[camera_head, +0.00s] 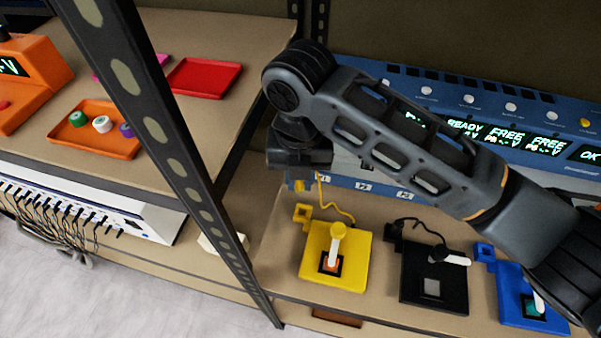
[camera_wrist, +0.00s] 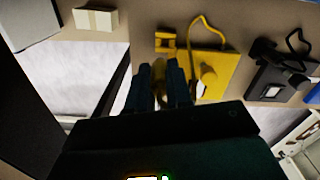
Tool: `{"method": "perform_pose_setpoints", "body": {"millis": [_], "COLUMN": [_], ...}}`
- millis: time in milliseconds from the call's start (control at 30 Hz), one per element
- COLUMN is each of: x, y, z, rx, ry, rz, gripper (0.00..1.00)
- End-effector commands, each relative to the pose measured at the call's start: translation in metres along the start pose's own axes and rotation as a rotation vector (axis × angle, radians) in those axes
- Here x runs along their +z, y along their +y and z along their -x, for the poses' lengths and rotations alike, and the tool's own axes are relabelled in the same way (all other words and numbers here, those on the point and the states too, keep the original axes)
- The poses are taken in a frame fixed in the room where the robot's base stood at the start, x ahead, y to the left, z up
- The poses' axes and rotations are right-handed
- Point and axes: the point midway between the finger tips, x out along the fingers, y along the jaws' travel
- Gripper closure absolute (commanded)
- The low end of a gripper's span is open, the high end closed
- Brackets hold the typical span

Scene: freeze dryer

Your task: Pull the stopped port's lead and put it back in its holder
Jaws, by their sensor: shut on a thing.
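My gripper (camera_head: 299,184) is shut on the yellow lead's plug (camera_head: 299,187), left of the label-1 port on the blue machine (camera_head: 363,187). In the wrist view the plug (camera_wrist: 158,72) shows between my fingers (camera_wrist: 159,82). Its yellow cord (camera_head: 338,209) runs to the yellow pad (camera_head: 348,268). The yellow square holder (camera_head: 302,212) at that pad's corner lies below the plug in the head view; it also shows just beyond my fingertips in the wrist view (camera_wrist: 165,42). I cannot tell whether plug and holder touch. My arm hides part of the machine's displays.
A black pad (camera_head: 420,285) and a blue pad (camera_head: 512,305), with their own leads, sit to the right. A dark shelf post (camera_head: 170,150) stands left of my gripper. Visible displays read READY, FREE, FREE and OK. A pale block (camera_wrist: 95,19) lies on the shelf.

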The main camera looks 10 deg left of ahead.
Motion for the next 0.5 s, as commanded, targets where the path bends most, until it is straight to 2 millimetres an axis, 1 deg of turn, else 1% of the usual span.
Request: {"method": "perform_pose_setpoints", "body": {"millis": [100, 200, 333, 500], "x": [0.0002, -0.0007, -0.0022, -0.0028], "y": [-0.0034, -0.0049, -0.0062, -0.0074], "z": [0.0000, -0.0015, -0.0034, -0.0057], "rx": [-0.005, -0.005, -0.004, -0.004], "ry": [0.002, 0.007, 0.013, 0.016], "rz": [0.210, 0.355, 0.480, 0.541], "gripper": [1.00, 1.00, 1.00, 1.00]}}
